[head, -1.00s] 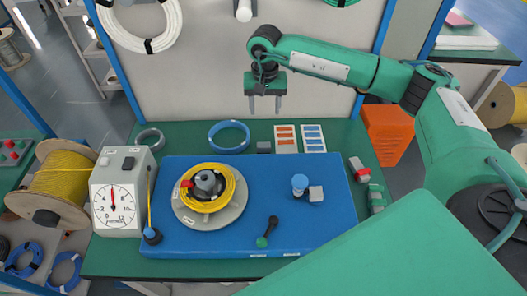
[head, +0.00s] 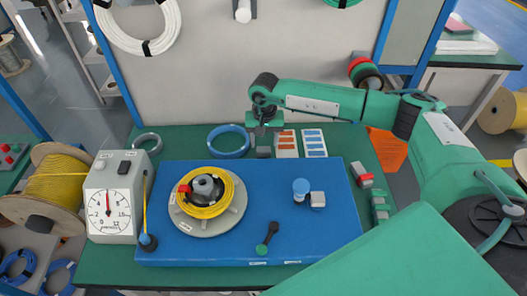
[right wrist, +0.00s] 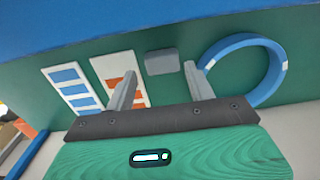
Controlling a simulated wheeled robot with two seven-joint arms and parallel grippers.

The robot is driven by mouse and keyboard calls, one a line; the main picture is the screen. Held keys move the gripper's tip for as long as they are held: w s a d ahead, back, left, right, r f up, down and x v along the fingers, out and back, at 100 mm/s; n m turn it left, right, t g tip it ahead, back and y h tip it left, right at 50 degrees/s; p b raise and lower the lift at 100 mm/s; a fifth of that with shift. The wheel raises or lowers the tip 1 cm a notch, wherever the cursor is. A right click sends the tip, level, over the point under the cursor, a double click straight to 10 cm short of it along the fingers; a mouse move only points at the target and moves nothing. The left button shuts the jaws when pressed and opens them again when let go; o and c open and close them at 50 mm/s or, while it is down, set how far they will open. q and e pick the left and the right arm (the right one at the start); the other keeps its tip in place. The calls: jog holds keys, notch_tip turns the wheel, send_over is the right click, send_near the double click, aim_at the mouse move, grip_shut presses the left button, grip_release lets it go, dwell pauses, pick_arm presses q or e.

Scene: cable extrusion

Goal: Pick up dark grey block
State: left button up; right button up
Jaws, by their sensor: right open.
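The dark grey block (head: 263,153) lies on the green table top, behind the blue board's far edge, between the blue ring and the label cards. My right gripper (head: 265,139) points down just behind and above the block, its fingers partly overlapping it in the head view. In the right wrist view the block (right wrist: 162,62) shows beyond the two spread fingertips, roughly centred between them. My right gripper (right wrist: 166,75) is open and holds nothing. My left gripper is not in view.
A blue ring (head: 229,141) lies left of the block, and cards with orange (head: 286,144) and blue (head: 313,142) stripes lie right of it. The blue board (head: 270,178) carries a yellow cable coil (head: 220,207). A pale wall panel (head: 215,75) stands behind the table.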

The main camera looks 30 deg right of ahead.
aim_at(263, 149)
jog(key=f, duration=0.2)
jog(key=f+p, duration=0.1)
jog(key=shift+w+f, duration=0.25)
jog(key=shift+f, duration=0.75)
jog(key=c, duration=0.7)
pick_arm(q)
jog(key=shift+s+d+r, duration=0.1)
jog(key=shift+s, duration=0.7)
pick_arm(e)
jog(key=shift+c, duration=0.2)
jog(key=shift+r, duration=0.1)
